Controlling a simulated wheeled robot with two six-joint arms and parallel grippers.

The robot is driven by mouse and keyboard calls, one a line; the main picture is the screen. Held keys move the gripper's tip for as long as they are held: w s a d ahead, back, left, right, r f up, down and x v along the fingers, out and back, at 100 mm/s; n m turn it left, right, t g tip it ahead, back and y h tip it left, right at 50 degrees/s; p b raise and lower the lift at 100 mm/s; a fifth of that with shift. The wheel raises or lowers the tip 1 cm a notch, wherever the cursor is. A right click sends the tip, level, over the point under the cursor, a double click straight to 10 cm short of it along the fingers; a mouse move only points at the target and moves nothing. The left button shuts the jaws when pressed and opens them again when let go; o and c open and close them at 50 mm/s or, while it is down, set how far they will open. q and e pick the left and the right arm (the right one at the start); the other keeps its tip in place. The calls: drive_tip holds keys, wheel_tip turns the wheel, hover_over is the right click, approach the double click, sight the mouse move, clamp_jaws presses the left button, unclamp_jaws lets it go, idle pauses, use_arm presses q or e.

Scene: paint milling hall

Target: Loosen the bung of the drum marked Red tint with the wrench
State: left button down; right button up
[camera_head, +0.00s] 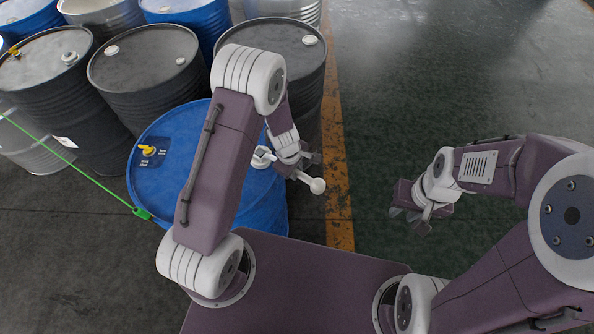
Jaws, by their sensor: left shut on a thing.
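A blue drum (150,188) stands just in front of me, partly hidden by my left arm. Its lid bears a dark label (152,152) with a yellow symbol; its lettering is too small to read surely. My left gripper (303,166) is shut on a pale tool, apparently the wrench (318,185), near the drum's right rim. A round white end of the tool or a bung (262,157) shows left of this gripper over the lid; I cannot tell which, or whether they touch. My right gripper (411,220) is open and empty above the floor at right.
Several black, blue and grey drums stand close behind and to the left, including a black drum (145,70) and another black drum (300,50). A green strap (75,160) runs at the left. The floor right of the orange line (338,190) is clear.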

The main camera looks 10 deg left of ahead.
use_arm(q)
drive_tip(key=shift+s+a, duration=0.1)
drive_tip(key=shift+s, duration=0.05)
drive_tip(key=shift+r+p, duration=2.4)
drive_tip(key=shift+r, duration=0.1)
wheel_tip(320, 180, up, 5)
drive_tip(key=p, duration=0.5)
